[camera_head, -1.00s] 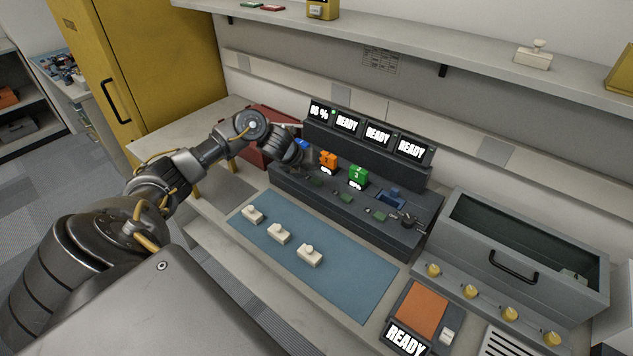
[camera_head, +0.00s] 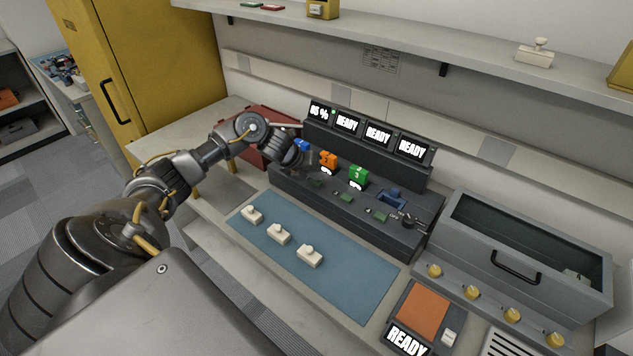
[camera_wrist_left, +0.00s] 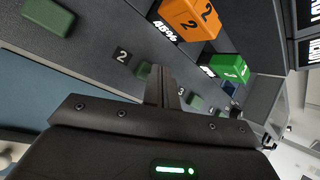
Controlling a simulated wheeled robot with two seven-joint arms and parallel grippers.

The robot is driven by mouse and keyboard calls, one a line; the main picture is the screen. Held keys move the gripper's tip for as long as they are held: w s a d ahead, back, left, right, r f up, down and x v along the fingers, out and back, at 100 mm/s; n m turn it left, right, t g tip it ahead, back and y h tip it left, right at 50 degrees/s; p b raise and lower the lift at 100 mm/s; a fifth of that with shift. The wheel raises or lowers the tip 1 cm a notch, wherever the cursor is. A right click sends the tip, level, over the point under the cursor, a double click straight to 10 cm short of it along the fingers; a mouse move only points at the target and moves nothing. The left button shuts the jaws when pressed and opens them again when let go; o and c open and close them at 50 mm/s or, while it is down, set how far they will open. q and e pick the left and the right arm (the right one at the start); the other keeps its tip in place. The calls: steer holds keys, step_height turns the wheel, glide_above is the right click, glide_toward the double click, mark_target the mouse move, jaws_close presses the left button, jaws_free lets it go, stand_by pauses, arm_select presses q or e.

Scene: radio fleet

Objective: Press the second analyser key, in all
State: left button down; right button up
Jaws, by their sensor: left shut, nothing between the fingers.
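The dark analyser (camera_head: 405,235) stands at the back of the bench with a row of green keys. The second key (camera_head: 316,183) lies in front of the orange block marked 2 (camera_head: 328,158). In the left wrist view the second key (camera_wrist_left: 143,70) shows beside its "2" label, close to my fingers. My left gripper (camera_head: 305,168) is shut and empty over the analyser's left end. Its fingers (camera_wrist_left: 161,85) show in the left wrist view; contact with a key cannot be told. The first key (camera_wrist_left: 48,16) is clear in that view. My right gripper is not in view.
Blue (camera_head: 303,145) and green (camera_head: 358,174) blocks flank the orange one. Displays behind read 85 % (camera_head: 320,113) and READY (camera_head: 378,134). A blue mat (camera_head: 340,283) with white pieces lies in front. A grey bin (camera_head: 470,235) stands right.

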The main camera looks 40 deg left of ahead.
mark_target(315, 182)
arm_select(q)
steer(key=shift+f, duration=0.2)
steer(key=shift+r, duration=0.15)
stand_by(0.3)
steer(key=shift+r+p, duration=0.55)
steer(key=shift+r, duration=0.2)
step_height(315, 182, up, 5)
steer(key=p, duration=0.4)
stand_by(0.4)
stand_by(0.5)
